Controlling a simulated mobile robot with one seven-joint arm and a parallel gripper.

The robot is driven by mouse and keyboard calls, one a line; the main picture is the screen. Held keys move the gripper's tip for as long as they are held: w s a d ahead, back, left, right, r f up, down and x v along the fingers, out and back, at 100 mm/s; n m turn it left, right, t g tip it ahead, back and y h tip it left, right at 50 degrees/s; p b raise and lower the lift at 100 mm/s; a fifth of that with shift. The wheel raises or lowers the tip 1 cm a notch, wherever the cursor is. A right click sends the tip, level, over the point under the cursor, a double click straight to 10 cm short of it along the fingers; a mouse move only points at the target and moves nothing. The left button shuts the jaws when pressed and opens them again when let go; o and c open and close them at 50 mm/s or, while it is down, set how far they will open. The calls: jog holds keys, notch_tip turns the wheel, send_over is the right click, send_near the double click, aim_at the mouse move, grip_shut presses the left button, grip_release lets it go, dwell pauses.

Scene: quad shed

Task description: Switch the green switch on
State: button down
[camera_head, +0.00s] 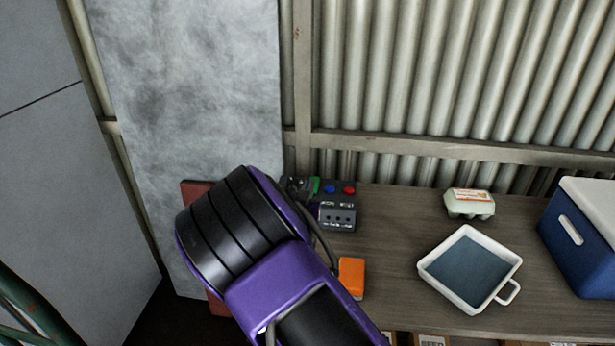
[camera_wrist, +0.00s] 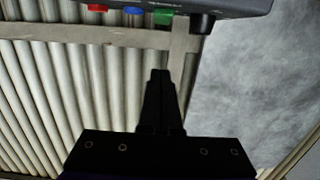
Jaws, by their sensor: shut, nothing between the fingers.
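A dark grey control box (camera_head: 338,212) stands on the wooden bench against the wall, partly hidden by my arm in the head view. The green switch (camera_head: 315,186) shows on it, left of a blue and a red button. In the wrist view the green switch (camera_wrist: 163,18) is at the top, on the edge of the box. My gripper (camera_wrist: 161,73) is shut and empty, its fingertips below the green switch in that picture with a visible gap. In the head view my arm hides most of the gripper. Whether the switch is on or off cannot be told.
The bench (camera_head: 390,240) also holds an orange block (camera_head: 351,277), a white-rimmed dish (camera_head: 427,268), an egg carton (camera_head: 469,203) and a blue cooler (camera_head: 580,245). A corrugated metal wall (camera_head: 420,70) rises behind. A black knob (camera_wrist: 202,24) sits beside the green switch.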

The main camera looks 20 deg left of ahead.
jog(key=shift+d, duration=0.1)
send_over(314, 178)
jog(key=v, duration=0.4)
jog(key=shift+d+f, duration=0.2)
jog(key=shift+f, duration=0.45)
jog(key=f, duration=0.3)
jog(key=shift+w+a, duration=0.15)
jog(key=shift+w, duration=0.2)
jog(key=shift+f, duration=0.5)
jog(key=shift+w, duration=0.1)
